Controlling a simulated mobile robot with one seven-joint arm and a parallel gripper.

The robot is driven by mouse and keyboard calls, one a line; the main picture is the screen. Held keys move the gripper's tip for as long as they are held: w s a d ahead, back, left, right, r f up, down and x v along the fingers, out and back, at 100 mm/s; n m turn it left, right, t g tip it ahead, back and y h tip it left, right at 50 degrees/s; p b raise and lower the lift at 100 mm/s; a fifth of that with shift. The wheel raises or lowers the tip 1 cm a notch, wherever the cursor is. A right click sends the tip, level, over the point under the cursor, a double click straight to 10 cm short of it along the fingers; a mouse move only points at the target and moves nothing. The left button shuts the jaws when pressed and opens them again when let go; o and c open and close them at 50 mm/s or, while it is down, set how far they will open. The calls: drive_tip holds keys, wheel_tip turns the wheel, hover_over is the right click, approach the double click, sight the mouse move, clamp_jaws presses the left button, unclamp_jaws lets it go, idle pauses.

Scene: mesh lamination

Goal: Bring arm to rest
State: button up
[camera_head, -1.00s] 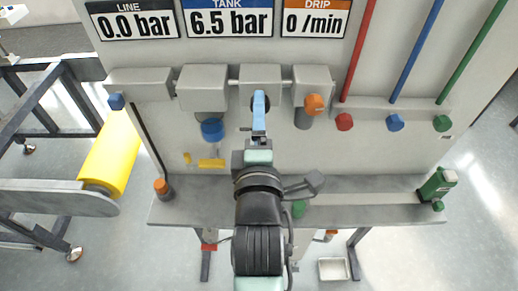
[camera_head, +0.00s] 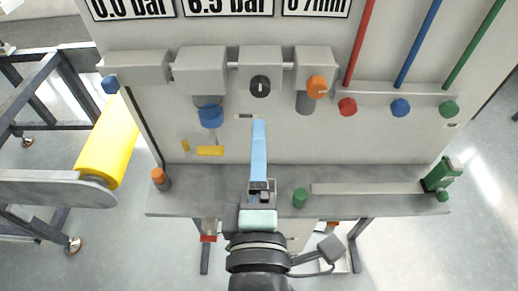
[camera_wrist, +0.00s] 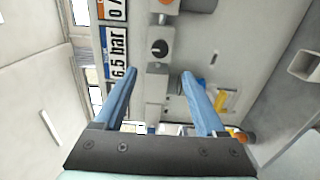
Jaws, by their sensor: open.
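My gripper (camera_head: 259,140) is in front of the panel's lower part in the head view, its blue fingers pointing up toward the row of grey units. In the wrist view my gripper (camera_wrist: 158,85) shows two blue fingers spread apart with nothing between them. A black round knob (camera_head: 260,86) sits on a grey unit above the fingertips, apart from them. The knob also shows in the wrist view (camera_wrist: 160,47).
An orange knob (camera_head: 317,87) is at the right. A yellow roller (camera_head: 106,143) is on a frame at the left. Open floor lies below.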

idle(0.3)
drive_tip(key=w+r+m+t, duration=0.35)
drive_tip(key=r+m, duration=0.45)
drive_tip(key=r, duration=0.9)
drive_tip(key=s+r+m+t, duration=0.2)
drive_tip(key=r+m, duration=0.3)
drive_tip(key=r, duration=0.4)
drive_tip(key=s+r+m+t, duration=0.3)
drive_tip(key=r+m+t, duration=0.1)
drive_tip(key=r, duration=0.6)
drive_tip(key=shift+r+m, duration=0.25)
drive_tip(key=shift+m, duration=0.35)
drive_tip(key=shift+f, duration=0.1)
